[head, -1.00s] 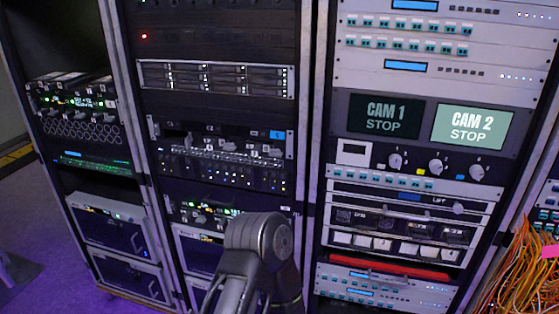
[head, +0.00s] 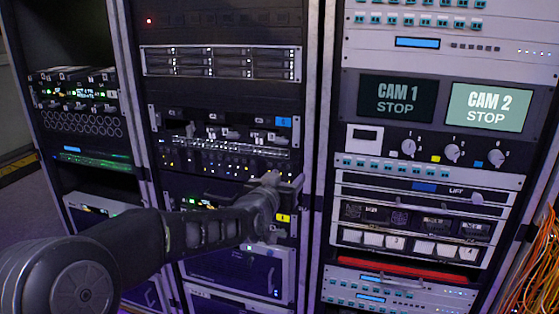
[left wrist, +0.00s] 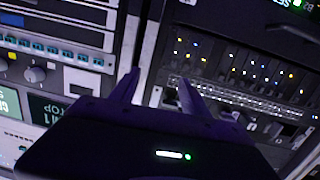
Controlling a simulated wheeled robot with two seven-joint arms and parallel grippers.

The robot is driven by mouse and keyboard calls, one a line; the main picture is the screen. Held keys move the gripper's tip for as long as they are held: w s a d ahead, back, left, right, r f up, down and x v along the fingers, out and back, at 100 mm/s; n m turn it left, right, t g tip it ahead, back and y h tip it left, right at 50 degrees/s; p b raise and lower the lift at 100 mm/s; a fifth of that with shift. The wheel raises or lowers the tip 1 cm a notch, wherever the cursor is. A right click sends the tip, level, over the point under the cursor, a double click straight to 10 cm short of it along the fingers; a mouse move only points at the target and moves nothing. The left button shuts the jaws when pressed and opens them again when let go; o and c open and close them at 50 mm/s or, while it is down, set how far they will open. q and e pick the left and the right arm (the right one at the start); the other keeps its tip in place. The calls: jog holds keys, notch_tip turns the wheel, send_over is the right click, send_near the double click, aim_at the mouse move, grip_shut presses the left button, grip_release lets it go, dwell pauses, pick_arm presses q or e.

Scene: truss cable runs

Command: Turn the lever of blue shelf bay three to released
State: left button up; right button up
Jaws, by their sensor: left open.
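The blue shelf (head: 221,140) is the dark unit in the middle rack with a blue tag (head: 284,122) at its upper right. Small dark levers stand in a row across it. The rightmost bay's lever (head: 262,137) appears to be bay three's; its setting is too small to read. My left gripper (head: 284,181) is open and empty, below and slightly right of that lever, apart from it. In the left wrist view its fingers (left wrist: 160,91) point at the rack post, with the shelf's perforated strip and levers at lower right. My right gripper is out of view.
Below is a similar shelf with a yellow tag (head: 283,218), partly hidden by my left arm. The right rack holds the CAM 1 and CAM 2 screens (head: 488,108) and several knobs. Orange cables (head: 538,275) hang at the far right.

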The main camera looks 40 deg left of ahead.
pick_arm(q)
jog(key=t+y, duration=0.1)
send_near(281, 141)
jog(key=shift+w+a+f, duration=0.1)
jog(key=shift+w+f, duration=0.15)
jog(key=shift+w, duration=0.2)
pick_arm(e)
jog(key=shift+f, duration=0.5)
pick_arm(q)
jog(key=shift+w, duration=0.15)
jog(key=p+x, duration=0.1)
jog(key=x, duration=0.6)
jog(key=shift+w+a, duration=0.15)
jog(key=shift+w, duration=0.1)
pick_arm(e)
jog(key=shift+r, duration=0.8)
pick_arm(q)
grip_shut()
